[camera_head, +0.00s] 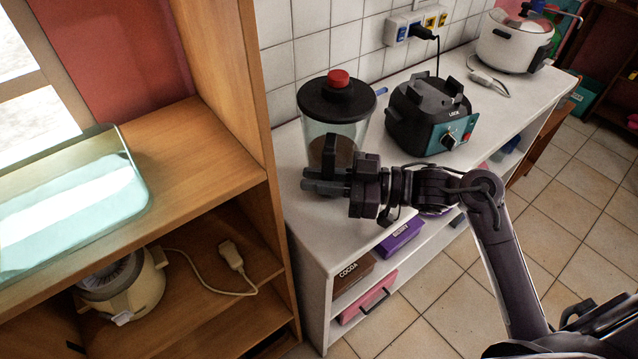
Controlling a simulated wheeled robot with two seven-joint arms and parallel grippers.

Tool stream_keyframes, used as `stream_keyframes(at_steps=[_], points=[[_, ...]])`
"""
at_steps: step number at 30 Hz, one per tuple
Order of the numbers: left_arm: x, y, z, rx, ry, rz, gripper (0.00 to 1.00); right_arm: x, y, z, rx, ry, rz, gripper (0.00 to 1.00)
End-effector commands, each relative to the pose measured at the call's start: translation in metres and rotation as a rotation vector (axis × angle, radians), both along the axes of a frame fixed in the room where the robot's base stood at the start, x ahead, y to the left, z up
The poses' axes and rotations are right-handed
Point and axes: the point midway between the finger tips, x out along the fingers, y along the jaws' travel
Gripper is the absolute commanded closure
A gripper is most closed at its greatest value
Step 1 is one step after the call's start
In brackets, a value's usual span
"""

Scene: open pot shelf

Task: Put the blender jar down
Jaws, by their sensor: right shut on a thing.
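The blender jar (345,131) is clear, with a black lid, a red knob and something brown inside. It stands upright at the left end of the white counter, or just above it; I cannot tell if its base touches. My right gripper (318,178) reaches in from the right and is shut on the jar's dark handle (329,150), at the jar's front. The gripper hides the jar's lower front part. The black and teal blender base (434,120) stands on the counter to the right of the jar, apart from it. My left gripper is not in view.
The white counter (400,213) has free room in front of the blender base. A white cooker (513,42) stands at its far end, with a cord nearby. A wooden shelf (236,80) rises close at the left, holding a glass container (140,178). Boxes sit under the counter.

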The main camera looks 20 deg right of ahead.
Motion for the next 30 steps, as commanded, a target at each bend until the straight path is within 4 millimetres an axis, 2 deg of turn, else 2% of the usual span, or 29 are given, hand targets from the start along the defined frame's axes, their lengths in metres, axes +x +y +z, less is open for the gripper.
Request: stream_keyframes(at_steps=[4,17,18,22,30], points=[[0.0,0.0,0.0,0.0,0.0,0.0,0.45,0.0,0.0,-0.013,0.002,-0.008,0.0,1.0],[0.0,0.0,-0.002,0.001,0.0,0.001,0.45,0.0,0.0,-0.018,0.001,-0.009,-0.001,1.0],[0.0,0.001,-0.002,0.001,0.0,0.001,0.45,0.0,0.0,-0.019,0.0,-0.002,0.0,0.8],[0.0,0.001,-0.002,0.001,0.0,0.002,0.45,0.0,0.0,-0.019,0.0,-0.002,0.0,0.64],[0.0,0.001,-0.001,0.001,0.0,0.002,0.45,0.0,0.0,-0.018,0.0,-0.002,0.0,0.64]])
